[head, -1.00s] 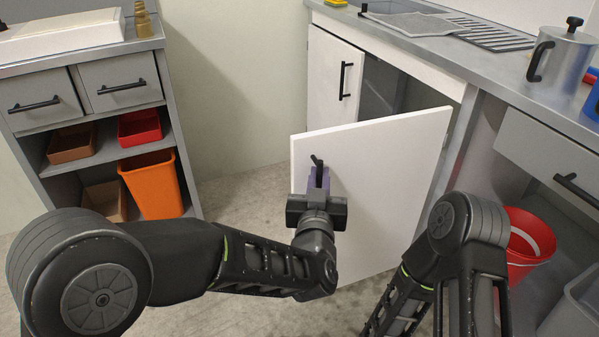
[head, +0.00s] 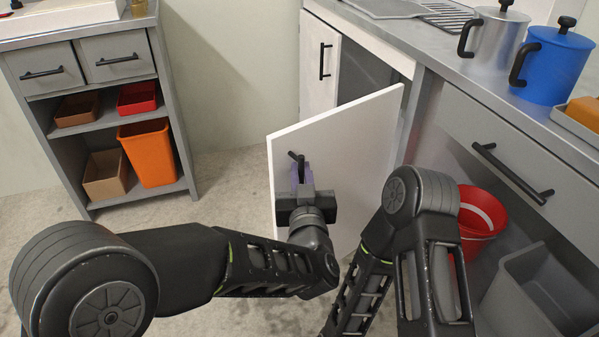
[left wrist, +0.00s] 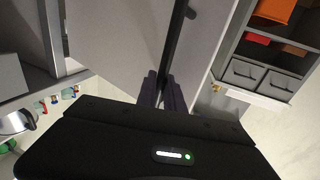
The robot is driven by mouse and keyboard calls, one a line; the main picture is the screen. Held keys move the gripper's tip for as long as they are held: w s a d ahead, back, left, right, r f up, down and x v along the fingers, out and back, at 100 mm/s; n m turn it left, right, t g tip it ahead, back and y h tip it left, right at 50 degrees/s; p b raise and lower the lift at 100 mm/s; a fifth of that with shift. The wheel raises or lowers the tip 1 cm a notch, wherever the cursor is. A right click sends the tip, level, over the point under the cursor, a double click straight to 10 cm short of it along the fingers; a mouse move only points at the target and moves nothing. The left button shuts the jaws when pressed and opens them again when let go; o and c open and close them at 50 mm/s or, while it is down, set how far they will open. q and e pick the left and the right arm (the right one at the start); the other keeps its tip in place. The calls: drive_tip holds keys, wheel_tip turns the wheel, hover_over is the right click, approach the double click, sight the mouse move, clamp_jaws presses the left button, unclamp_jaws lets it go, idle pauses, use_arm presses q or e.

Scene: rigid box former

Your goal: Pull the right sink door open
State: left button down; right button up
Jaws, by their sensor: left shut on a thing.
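The right sink door (head: 355,150) is a white panel that stands swung well out from the sink cabinet, with the dark inside showing behind it. Its black bar handle (head: 297,158) is near the door's free edge. My left gripper (head: 303,180) is at the handle and shut on it. In the left wrist view the fingers (left wrist: 165,92) close around the black handle (left wrist: 177,35) in front of the door (left wrist: 115,35). The left sink door (head: 319,62) is closed. My right arm shows at the lower right, but its gripper fingers are not visible.
A red bucket (head: 480,215) and a grey bin (head: 525,290) stand under the counter at the right. A grey drawer (head: 500,150) has a long black handle. A shelf unit with an orange bin (head: 147,155) stands at the left. Floor between is free.

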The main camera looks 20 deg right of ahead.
use_arm(q)
drive_tip(key=c, duration=1.5)
unclamp_jaws()
drive_tip(key=shift+d, duration=0.15)
drive_tip(key=shift+o, duration=0.2)
drive_tip(key=p+v, duration=0.1)
drive_tip(key=v, duration=0.6)
drive_tip(key=shift+s+p, duration=0.35)
drive_tip(key=shift+s, duration=0.05)
